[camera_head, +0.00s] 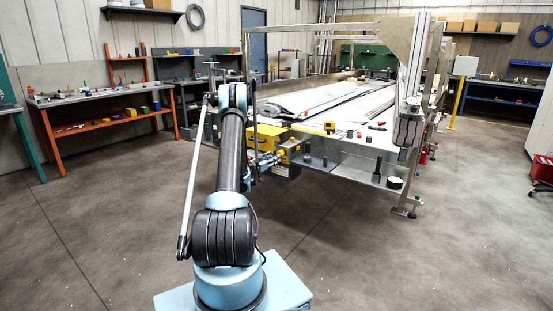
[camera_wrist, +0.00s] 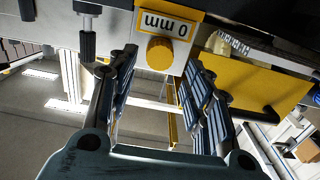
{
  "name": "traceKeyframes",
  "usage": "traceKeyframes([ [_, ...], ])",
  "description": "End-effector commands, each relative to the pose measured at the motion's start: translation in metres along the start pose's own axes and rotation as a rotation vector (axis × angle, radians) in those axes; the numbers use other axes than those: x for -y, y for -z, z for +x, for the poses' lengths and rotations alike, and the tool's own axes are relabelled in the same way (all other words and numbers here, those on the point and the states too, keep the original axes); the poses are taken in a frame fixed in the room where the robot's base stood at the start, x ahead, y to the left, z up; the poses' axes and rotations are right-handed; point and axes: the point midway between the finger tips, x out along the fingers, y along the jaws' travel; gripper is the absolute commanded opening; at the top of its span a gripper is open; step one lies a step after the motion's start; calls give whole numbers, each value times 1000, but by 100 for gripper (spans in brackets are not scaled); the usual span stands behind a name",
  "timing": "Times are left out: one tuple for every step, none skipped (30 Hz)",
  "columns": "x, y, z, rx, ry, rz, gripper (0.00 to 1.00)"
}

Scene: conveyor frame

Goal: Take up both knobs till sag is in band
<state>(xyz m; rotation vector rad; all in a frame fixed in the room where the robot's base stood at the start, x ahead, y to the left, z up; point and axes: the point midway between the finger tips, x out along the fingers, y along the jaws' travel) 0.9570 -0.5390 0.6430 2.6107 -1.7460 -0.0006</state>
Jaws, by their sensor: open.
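One yellow knob (camera_wrist: 160,54) sits on a pale block below a label (camera_wrist: 164,23) that reads "0 mm" upside down in the wrist view. How far the fingertips reach along the knob I cannot tell. In the head view my gripper (camera_head: 264,162) is at the conveyor's near left corner, small and partly hidden by my arm. I cannot make out a second knob for certain in either view.
The conveyor frame (camera_head: 330,97) stretches away behind the corner. A yellow box (camera_head: 265,136) is close to my gripper; a yellow panel (camera_wrist: 255,80) is right of the fingers in the wrist view. A shelf (camera_head: 345,168) holds dark cylinders. An orange bench (camera_head: 100,125) stands left. Foreground floor is clear.

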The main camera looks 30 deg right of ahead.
Motion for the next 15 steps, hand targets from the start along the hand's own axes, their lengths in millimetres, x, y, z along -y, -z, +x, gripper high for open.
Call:
traceKeyframes([
  [-1,0,7,0,-1,0,46],
  [0,0,11,0,-1,0,46],
  [0,0,15,0,0,0,46],
  [0,0,19,0,0,0,46],
  [0,0,22,0,0,0,46],
  [0,0,28,0,0,0,46],
  [0,0,31,0,-1,0,46],
  [0,0,35,0,-1,0,46],
  [0,0,40,0,-1,0,46],
  [0,0,43,0,-1,0,46],
  [0,0,46,0,-1,0,46],
  [0,0,51,0,0,0,46],
  [0,0,54,0,0,0,46],
  [0,0,57,1,0,0,46],
  [0,0,61,0,0,0,46],
])
